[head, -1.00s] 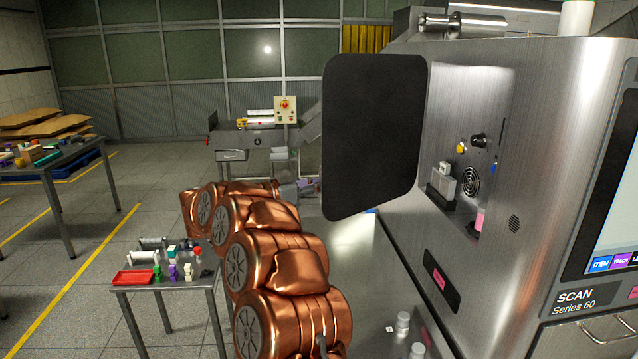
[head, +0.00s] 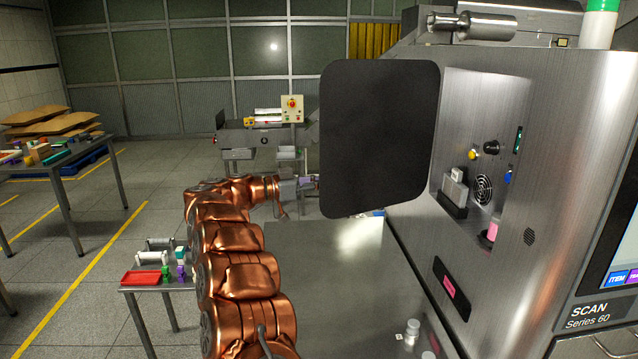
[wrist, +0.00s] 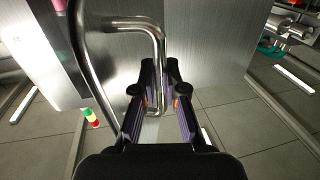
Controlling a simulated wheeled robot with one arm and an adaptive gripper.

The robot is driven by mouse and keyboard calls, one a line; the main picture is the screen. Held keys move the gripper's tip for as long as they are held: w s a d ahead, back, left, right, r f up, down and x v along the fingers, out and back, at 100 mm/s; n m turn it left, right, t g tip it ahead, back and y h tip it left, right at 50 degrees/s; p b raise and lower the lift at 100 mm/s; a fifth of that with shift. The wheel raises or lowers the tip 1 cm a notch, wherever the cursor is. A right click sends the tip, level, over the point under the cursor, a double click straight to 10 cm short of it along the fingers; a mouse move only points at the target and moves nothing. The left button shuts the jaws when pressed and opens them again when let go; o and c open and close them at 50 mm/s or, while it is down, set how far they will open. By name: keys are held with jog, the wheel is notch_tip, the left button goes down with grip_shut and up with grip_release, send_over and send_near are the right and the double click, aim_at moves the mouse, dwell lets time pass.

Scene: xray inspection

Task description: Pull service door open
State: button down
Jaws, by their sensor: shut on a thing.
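The service door (head: 378,138) is a dark rounded panel that stands swung out from the steel scanner (head: 560,130), with the opening (head: 458,150) behind it uncovered. My gripper (head: 308,183) is at the left edge of the door, partly hidden by it. In the wrist view my gripper (wrist: 158,95) has its purple fingers shut on a bent steel handle (wrist: 150,28) in front of a brushed steel face (wrist: 207,45). The exact contact on the bar is partly hidden by the fingers.
A small table (head: 150,287) with a red tray (head: 141,277) stands left of my arm. A steel surface (head: 320,270) lies below the door.

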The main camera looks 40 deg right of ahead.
jog(key=shift+w+d, duration=0.15)
jog(key=shift+d, duration=0.05)
dwell(0.4)
jog(key=c, duration=1.2)
grip_release()
jog(key=v, duration=1.2)
jog(key=shift+w, duration=0.15)
